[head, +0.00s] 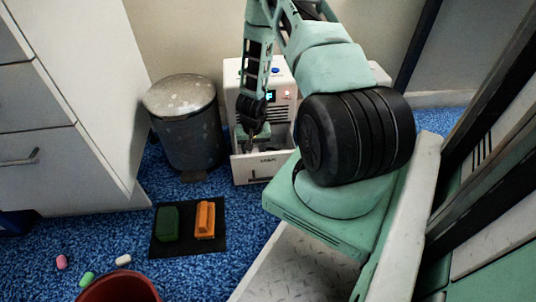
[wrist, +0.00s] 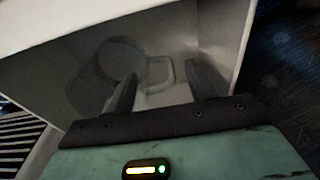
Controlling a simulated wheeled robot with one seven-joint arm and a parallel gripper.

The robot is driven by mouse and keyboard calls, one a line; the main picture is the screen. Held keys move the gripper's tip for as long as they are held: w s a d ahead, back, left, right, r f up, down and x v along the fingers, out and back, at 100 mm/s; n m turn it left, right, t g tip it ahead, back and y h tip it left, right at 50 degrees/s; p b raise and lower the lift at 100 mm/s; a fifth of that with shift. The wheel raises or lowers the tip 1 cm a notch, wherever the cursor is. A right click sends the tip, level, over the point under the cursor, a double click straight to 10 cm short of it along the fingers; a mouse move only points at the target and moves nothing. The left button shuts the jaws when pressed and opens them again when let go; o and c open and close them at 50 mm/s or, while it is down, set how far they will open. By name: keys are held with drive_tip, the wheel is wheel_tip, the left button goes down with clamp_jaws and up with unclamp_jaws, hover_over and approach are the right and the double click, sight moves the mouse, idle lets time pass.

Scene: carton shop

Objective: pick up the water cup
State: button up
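The water cup (wrist: 118,58) looks grey and translucent in the wrist view. It lies inside a white-walled compartment, and its handle (wrist: 163,71) points toward the right finger. My gripper (wrist: 160,78) is open, with one finger on each side of the handle area. I cannot tell whether either finger touches it. In the head view my gripper (head: 253,134) reaches down into the open front of a white machine (head: 281,88). The cup cannot be made out clearly there.
A grey lidded bin (head: 186,125) stands left of the machine. A black mat (head: 188,244) on the blue carpet holds a green block (head: 167,224) and an orange block (head: 205,220). A red container (head: 118,289) and small capsules lie at the front left. A white drawer cabinet (head: 85,110) stands left.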

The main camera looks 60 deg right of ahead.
clamp_jaws()
drive_tip(key=shift+r, duration=0.15)
wheel_tip(320, 180, up, 18)
drive_tip(key=p, duration=1.1)
drive_tip(key=s+a+p, duration=0.4)
drive_tip(key=s+a, duration=0.7)
drive_tip(key=a, duration=0.2)
drive_tip(key=shift+s+a+p, duration=0.25)
drive_tip(key=shift+s+p, duration=0.05)
idle(2.9)
